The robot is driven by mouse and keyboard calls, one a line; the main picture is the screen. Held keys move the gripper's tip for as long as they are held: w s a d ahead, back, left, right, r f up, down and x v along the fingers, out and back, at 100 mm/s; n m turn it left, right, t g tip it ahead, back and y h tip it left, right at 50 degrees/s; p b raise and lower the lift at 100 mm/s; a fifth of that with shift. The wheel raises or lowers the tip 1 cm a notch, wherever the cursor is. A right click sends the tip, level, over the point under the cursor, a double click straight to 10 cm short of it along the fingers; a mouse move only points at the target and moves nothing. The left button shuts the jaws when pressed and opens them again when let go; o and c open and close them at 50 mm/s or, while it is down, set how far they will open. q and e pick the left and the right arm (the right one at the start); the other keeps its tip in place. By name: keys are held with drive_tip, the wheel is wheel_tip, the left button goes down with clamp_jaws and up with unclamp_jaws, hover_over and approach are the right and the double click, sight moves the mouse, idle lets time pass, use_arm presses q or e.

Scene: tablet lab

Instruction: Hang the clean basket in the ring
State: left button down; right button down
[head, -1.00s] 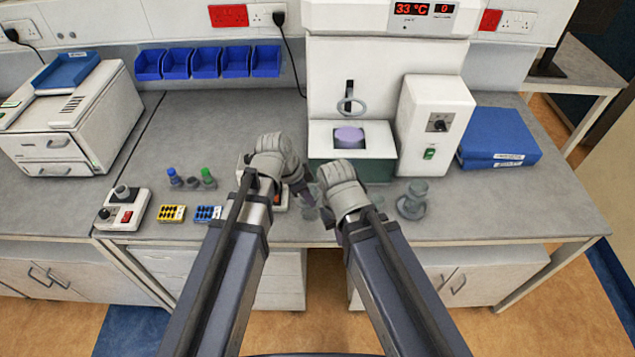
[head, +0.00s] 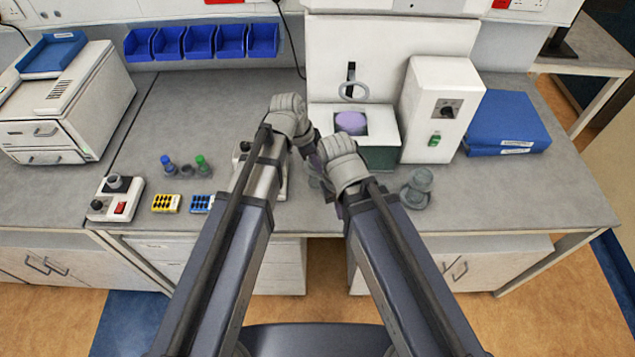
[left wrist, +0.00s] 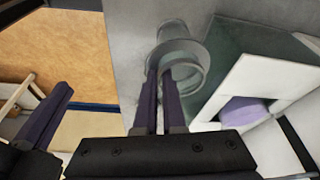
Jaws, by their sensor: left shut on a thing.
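The ring (head: 353,91) sticks out from the white tower, above the bath with a purple round piece (head: 350,123). My left gripper (head: 313,150) is in front of the bath, left of the ring and lower in the picture. In the left wrist view its purple fingers (left wrist: 160,78) are close together on the rim of a grey translucent basket (left wrist: 188,76). In the head view the arms mostly hide that basket. My right gripper (head: 340,195) is just beside the left one; its fingertips are hidden behind its own arm.
A grey translucent vessel (head: 416,188) stands on the bench right of my right arm. A white control box (head: 442,105) and a blue case (head: 505,122) stand at the right. Small bottles (head: 168,164) and racks (head: 166,203) stand at the left. The left bench middle is clear.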

sight(315, 172)
use_arm(q)
drive_tip(key=shift+f+b, duration=2)
drive_tip(key=shift+f, duration=0.6)
drive_tip(key=shift+f, duration=0.15)
drive_tip(key=c, duration=1)
unclamp_jaws()
drive_tip(key=shift+r, duration=0.2)
